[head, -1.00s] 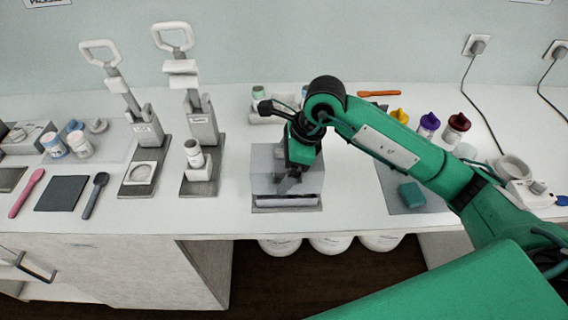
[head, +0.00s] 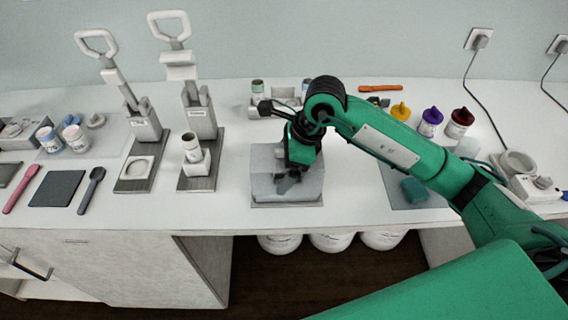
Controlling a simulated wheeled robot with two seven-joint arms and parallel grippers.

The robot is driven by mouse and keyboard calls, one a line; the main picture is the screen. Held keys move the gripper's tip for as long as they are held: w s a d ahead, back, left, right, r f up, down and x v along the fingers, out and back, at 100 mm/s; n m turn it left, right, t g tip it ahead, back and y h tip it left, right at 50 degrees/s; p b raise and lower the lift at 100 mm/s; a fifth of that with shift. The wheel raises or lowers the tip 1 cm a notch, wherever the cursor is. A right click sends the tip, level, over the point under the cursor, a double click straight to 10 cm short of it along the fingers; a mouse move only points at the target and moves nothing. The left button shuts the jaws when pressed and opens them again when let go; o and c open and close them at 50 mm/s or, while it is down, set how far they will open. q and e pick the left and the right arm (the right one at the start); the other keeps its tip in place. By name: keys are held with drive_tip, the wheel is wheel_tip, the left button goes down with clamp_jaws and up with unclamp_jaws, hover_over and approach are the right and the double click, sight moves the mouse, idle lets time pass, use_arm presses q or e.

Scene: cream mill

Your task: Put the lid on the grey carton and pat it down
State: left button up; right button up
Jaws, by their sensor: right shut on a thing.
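The grey carton (head: 261,193) stands on a darker grey base plate at the counter's front, in the middle of the head view. Its lid (head: 264,160) is a lighter grey panel lying over the top, and no dark gap shows between them. My right gripper (head: 288,184) points down at the carton's front and is shut on the lid; the fingers and wrist hide part of the lid and carton. I cannot tell whether the lid sits fully flush. My left gripper is not in view.
Two lever presses (head: 201,115) stand left of the carton, one with a small jar in front. Bare counter lies on either side of the carton.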

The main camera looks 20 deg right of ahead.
drive_tip(key=shift+f+b, duration=0.15)
drive_tip(key=shift+b, duration=0.3)
idle(0.6)
drive_tip(key=shift+f, duration=0.1)
drive_tip(key=shift+f+b, duration=0.25)
drive_tip(key=shift+b, duration=0.35)
drive_tip(key=shift+f, duration=0.15)
